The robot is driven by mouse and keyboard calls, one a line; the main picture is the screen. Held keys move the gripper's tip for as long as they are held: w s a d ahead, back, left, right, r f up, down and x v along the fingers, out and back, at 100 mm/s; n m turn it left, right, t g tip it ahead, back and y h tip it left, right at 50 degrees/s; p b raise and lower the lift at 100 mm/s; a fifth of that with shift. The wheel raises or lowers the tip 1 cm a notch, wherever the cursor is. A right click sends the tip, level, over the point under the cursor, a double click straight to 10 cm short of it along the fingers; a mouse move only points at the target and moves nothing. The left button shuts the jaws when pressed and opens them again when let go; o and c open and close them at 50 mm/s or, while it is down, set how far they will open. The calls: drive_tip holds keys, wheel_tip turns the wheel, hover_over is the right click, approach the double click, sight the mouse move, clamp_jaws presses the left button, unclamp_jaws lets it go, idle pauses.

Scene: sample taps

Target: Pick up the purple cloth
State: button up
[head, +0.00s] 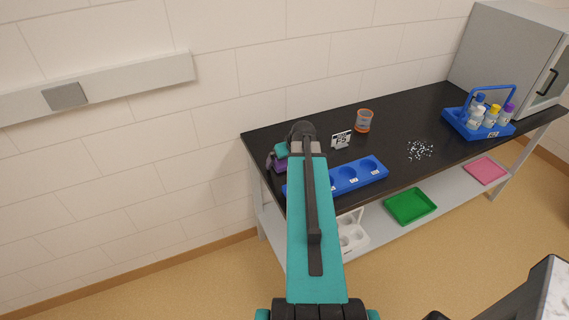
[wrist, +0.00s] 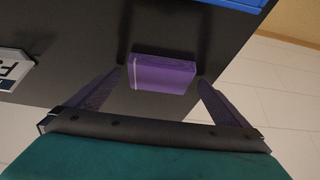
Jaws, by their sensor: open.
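The purple cloth (wrist: 162,75) is a small folded block with a pale stripe near one end. It lies on the black bench top, close to the bench edge in the wrist view. My gripper (wrist: 160,82) is open, with one finger on each side of the cloth and a gap on both sides. In the head view the cloth (head: 280,165) shows only partly, at the left end of the bench, beside and below my gripper (head: 274,162). My arm hides part of that area.
A blue tray (head: 372,182) with round wells lies right of my gripper. Behind are a small sign (head: 341,140) and an orange-rimmed cup (head: 364,121). Scattered pale bits (head: 420,149), a blue bottle carrier (head: 462,129) and a grey cabinet (head: 505,55) stand farther right.

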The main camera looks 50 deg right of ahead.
sight(286, 162)
drive_tip(key=c, duration=1.1)
drive_tip(key=shift+r, duration=0.2)
drive_tip(key=shift+r+b, duration=0.9)
drive_tip(key=shift+r, duration=0.65)
drive_tip(key=s, duration=0.1)
drive_tip(key=s+b, duration=0.1)
drive_tip(key=s, duration=0.1)
drive_tip(key=shift+a, duration=0.35)
drive_tip(key=shift+s+b, duration=0.1)
drive_tip(key=shift+b, duration=0.85)
drive_tip(key=s+b, duration=0.1)
drive_tip(key=b, duration=0.2)
drive_tip(key=s+b, duration=0.1)
drive_tip(key=b, duration=0.2)
drive_tip(key=shift+s+a, duration=0.1)
drive_tip(key=shift+a, duration=0.15)
drive_tip(key=shift+s+b, duration=0.1)
drive_tip(key=shift+b, duration=0.75)
